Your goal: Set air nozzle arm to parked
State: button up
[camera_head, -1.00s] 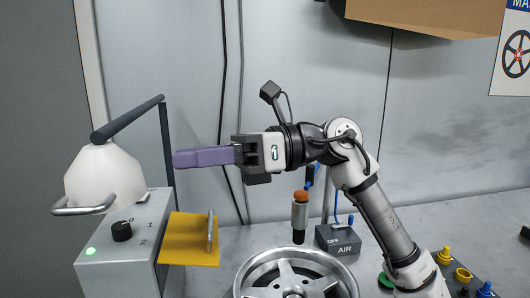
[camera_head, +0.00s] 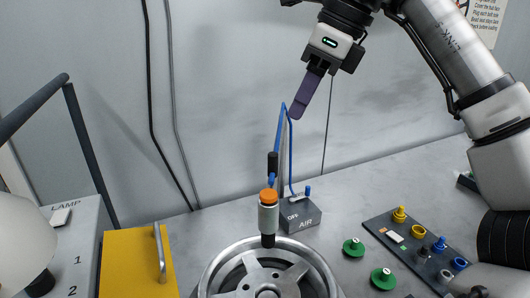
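The air nozzle arm (camera_head: 279,137) is a blue bar with a black sleeve (camera_head: 272,165), slanting down toward a grey cylinder with an orange cap and dark tip (camera_head: 268,216). This cylinder appears over the far rim of the wheel (camera_head: 226,262). A thin blue hose drops from the bar's top to the grey AIR box (camera_head: 301,213), which is marked OFF and has a small blue lever. My gripper (camera_head: 297,112) points down with its purple fingers beside the bar's top end. Whether they touch is unclear. The fingers overlap from this angle, so their opening is hidden.
A yellow plate with a metal handle (camera_head: 138,262) and a lamp box (camera_head: 72,240) with a dark rail stand at the left. Green knobs (camera_head: 353,247) and a dark board of coloured plugs (camera_head: 412,247) lie at the right. Grey bench between is clear.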

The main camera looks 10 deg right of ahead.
aim_at(274, 154)
jog(key=p+x, duration=0.2)
jog(key=x, duration=1)
jog(key=shift+a+f, duration=0.1)
grip_shut()
